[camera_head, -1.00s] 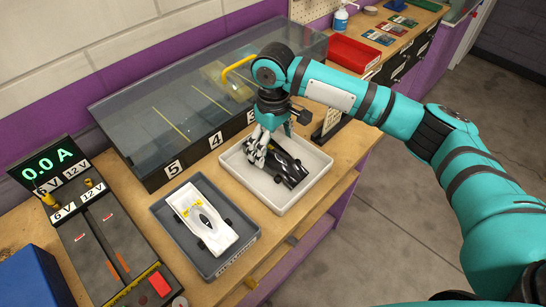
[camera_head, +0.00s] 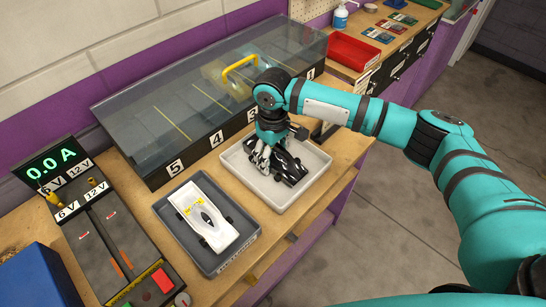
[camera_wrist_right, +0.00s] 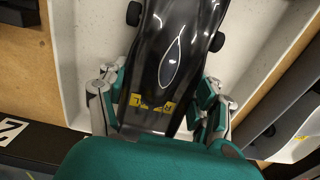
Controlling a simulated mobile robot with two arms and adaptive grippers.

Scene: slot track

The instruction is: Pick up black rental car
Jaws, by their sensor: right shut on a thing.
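The black rental car (camera_head: 289,166) is at the white tray (camera_head: 312,177) in the head view. In the right wrist view the black car (camera_wrist_right: 180,50) has yellow lettered labels, a pale oval outline and dark wheels. There my right gripper (camera_wrist_right: 160,112) has a finger on each side of the car and is shut on it. I cannot tell whether the car still touches the tray floor. My left gripper is not in view.
A grey tray (camera_head: 162,208) with a white car (camera_head: 208,217) stands left of the white tray. A clear-lidded numbered case (camera_head: 150,125) with a yellow handle lies behind. A red bin (camera_head: 352,52) is at the back. A power supply reading 0.0 A (camera_head: 50,161) stands left.

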